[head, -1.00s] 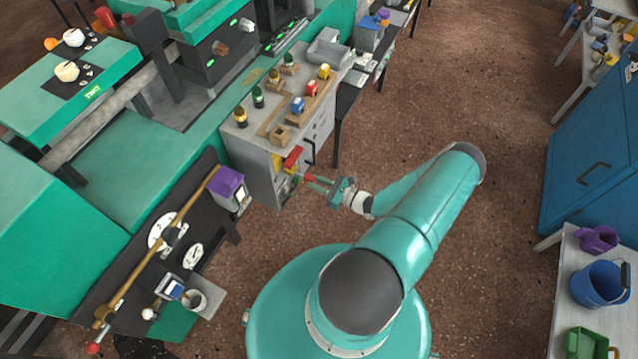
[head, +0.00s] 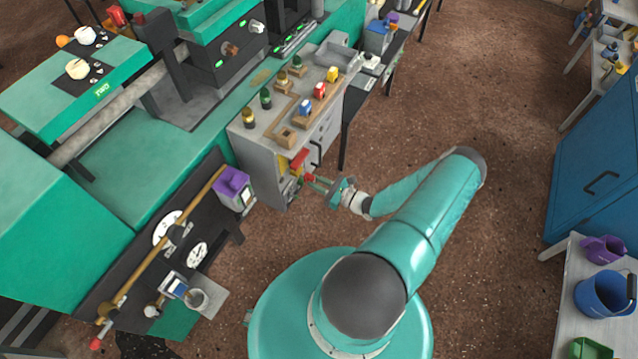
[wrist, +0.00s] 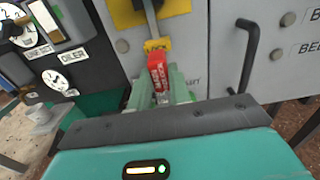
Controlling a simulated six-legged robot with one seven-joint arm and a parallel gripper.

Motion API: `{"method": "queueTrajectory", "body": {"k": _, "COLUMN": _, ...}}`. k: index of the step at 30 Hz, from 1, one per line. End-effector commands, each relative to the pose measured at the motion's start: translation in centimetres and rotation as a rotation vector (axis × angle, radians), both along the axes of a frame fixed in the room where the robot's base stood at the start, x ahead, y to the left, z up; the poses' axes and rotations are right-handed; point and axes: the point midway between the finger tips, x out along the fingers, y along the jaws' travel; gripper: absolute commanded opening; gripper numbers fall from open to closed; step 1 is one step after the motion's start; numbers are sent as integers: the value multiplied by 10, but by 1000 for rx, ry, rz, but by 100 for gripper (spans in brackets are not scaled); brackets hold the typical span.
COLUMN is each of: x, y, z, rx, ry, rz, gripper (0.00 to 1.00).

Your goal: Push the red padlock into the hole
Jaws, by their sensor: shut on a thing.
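A small red padlock (wrist: 158,72) with pale lettering is between the fingers of my gripper (wrist: 158,88) in the wrist view. My gripper is shut on it. Just beyond it, a yellow tab (wrist: 157,45) hangs at the lower end of a grey lever on the cabinet front. The padlock overlaps the tab's lower edge in the picture; I cannot tell whether they touch. The hole is not clearly visible. In the head view, my gripper (head: 318,183) is at the cabinet's front, with the red padlock (head: 309,177) at its tip, below a red handle (head: 299,158).
The grey cabinet (head: 262,165) carries wooden blocks and coloured plugs on top. A dark door handle (wrist: 250,70) sticks out right of the padlock. A dark panel with dials (head: 165,228) and a purple box (head: 232,186) stand at left.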

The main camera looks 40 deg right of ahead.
Motion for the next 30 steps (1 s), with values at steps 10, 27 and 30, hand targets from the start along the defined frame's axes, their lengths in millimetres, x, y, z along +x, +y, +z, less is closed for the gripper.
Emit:
{"method": "queueTrajectory", "body": {"k": 10, "x": 8, "y": 3, "z": 0, "rx": 0, "ry": -1, "rz": 0, "gripper": 0}}
{"method": "queueTrajectory", "body": {"k": 27, "x": 12, "y": 4, "z": 0, "rx": 0, "ry": -1, "rz": 0, "gripper": 45}}
{"method": "queueTrajectory", "body": {"k": 30, "x": 11, "y": 4, "z": 0, "rx": 0, "ry": 0, "rz": 0, "gripper": 45}}
